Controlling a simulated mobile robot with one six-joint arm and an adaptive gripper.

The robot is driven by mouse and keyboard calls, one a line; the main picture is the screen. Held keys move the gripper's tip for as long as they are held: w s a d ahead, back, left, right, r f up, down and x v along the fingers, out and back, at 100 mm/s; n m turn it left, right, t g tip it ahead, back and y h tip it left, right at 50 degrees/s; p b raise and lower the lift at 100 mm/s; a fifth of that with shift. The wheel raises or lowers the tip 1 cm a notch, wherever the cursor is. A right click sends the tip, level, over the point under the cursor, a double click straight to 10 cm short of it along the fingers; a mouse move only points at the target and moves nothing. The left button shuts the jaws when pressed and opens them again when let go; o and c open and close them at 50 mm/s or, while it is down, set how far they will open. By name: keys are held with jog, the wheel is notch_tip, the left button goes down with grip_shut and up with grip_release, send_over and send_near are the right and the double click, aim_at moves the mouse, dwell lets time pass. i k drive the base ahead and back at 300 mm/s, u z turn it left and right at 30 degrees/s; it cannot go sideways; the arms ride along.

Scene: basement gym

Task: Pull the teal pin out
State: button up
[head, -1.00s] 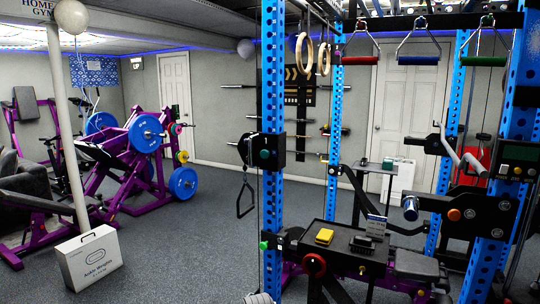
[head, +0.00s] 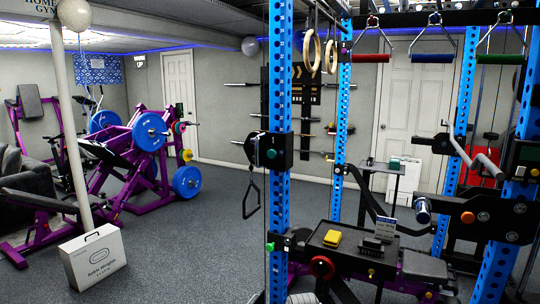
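A teal round knob (head: 271,154) sits on the black carriage block (head: 275,150) of the near left blue upright. I cannot tell from this view which is the pin. My gripper's fingers are not in view.
A blue rack frame (head: 279,80) stands ahead, with a black tray (head: 340,258) holding a yellow box (head: 332,238). A grey rounded shape (head: 301,298) at the bottom edge is unclear. Open floor (head: 200,240) lies left, beyond a white box (head: 93,262).

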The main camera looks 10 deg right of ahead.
aim_at(272, 154)
jog(key=z, duration=0.1)
jog(key=i, duration=1)
jog(key=u, duration=0.05)
